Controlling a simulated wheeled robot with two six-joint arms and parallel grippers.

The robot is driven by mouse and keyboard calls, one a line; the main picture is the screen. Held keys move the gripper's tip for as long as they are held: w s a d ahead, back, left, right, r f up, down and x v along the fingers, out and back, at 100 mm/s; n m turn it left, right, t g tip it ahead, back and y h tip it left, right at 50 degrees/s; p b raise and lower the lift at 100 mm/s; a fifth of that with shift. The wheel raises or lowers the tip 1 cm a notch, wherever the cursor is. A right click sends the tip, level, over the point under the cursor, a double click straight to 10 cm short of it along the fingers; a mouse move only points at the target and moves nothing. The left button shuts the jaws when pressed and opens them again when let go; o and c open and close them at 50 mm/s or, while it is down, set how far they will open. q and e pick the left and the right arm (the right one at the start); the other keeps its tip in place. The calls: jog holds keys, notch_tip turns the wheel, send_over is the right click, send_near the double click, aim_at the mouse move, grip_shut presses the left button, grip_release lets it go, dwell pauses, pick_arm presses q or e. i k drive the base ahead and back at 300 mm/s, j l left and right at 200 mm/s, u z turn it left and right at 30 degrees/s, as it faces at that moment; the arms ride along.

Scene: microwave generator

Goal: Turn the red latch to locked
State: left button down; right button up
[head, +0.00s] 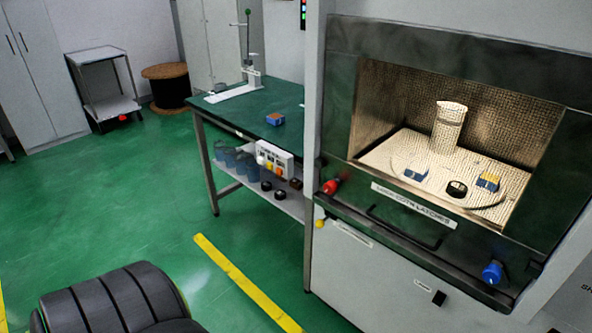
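The red latch (330,187) is a small red knob at the left end of the dark door frame of the microwave cabinet (400,275). Its knob points to the left and slightly up; I cannot tell from this view whether it is locked. A blue latch (492,272) sits at the right end of the same frame, lower in the picture. A white label (413,205) about latches and a dark bar handle (403,227) lie between them. Neither of my grippers is in view.
Behind the mesh window stand a pale cylinder (449,127) and small blocks. A green-topped bench (245,110) adjoins the cabinet's left side. The green floor (120,210) with a yellow stripe (245,283) is mostly clear.

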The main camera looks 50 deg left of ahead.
aim_at(331, 187)
jog(key=u, duration=1.25)
